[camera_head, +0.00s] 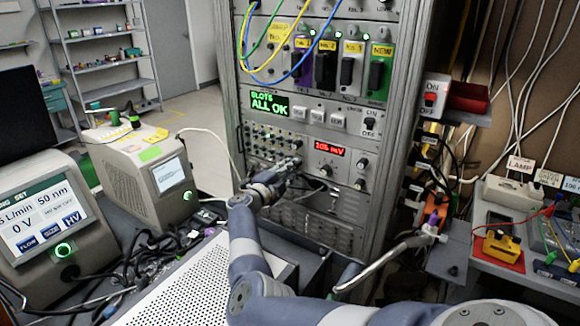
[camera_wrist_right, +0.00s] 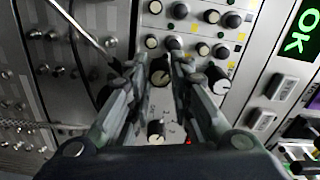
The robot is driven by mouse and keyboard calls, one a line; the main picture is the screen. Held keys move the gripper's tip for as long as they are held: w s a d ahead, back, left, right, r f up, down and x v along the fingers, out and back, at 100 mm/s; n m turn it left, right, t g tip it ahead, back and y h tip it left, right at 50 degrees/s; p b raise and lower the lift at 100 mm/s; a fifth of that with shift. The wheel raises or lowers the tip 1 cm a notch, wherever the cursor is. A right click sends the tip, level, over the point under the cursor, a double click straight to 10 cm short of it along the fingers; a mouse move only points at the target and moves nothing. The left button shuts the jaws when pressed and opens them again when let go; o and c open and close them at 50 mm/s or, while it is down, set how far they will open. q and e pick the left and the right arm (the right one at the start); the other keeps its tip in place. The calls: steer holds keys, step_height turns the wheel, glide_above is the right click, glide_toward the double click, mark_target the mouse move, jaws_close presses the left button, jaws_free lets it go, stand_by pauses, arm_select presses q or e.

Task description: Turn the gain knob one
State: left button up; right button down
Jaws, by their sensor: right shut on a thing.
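My right gripper (camera_head: 294,164) reaches the knob panel (camera_head: 262,140) in the middle of the rack, left of the red "105 mV" readout. In the right wrist view my right gripper (camera_wrist_right: 168,62) has its two fingers on either side of a dark knob with a pale cap (camera_wrist_right: 160,72) and is shut on it. The fingers hide part of this knob. Several similar knobs stand close around it on the panel. The labels are too small to read, so I cannot tell which is gain knob one. My left gripper is not in view.
The rack (camera_head: 392,160) has a green "ALL OK" display (camera_head: 269,104) above the knobs and coloured slot modules higher up. A white perforated box (camera_head: 190,290) lies below my right arm. Instruments and cables crowd the left. A side bench (camera_head: 500,270) stands at right.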

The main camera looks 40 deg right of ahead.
steer(key=shift+d+r+n, duration=0.15)
steer(key=shift+r+n, duration=0.1)
steer(key=shift+n, duration=0.55)
steer(key=c, duration=1.4)
jaws_free()
steer(key=shift+d, duration=0.1)
steer(key=shift+f, duration=0.2)
steer(key=v, duration=0.7)
steer(key=shift+s+a, duration=0.1)
steer(key=shift+a, duration=0.15)
